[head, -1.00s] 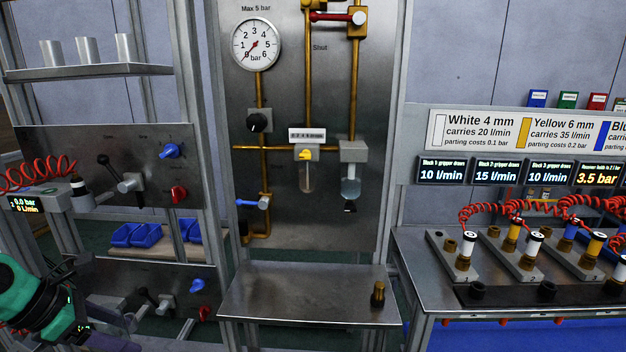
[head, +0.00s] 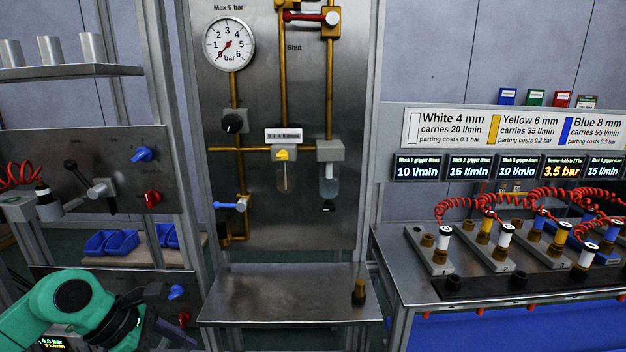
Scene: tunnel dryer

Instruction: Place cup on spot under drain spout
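Several metal cups, the nearest to the panel being this cup (head: 91,48), stand upright on a shelf (head: 75,72) at the upper left. The black drain spout (head: 328,206) hangs below the right-hand clear bowl (head: 329,182) on the steel panel. My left arm's green links come in at the lower left, below the cup shelf and left of the ledge. Dark parts at its end are seen, but the fingers are not clear. My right gripper is not in view.
A brass fitting (head: 359,291) stands at the ledge's right end. A gauge (head: 229,44) and brass pipes are on the panel. A valve panel (head: 95,170) is under the cup shelf. At right, a bench (head: 400,268) holds blocks with red coiled hoses.

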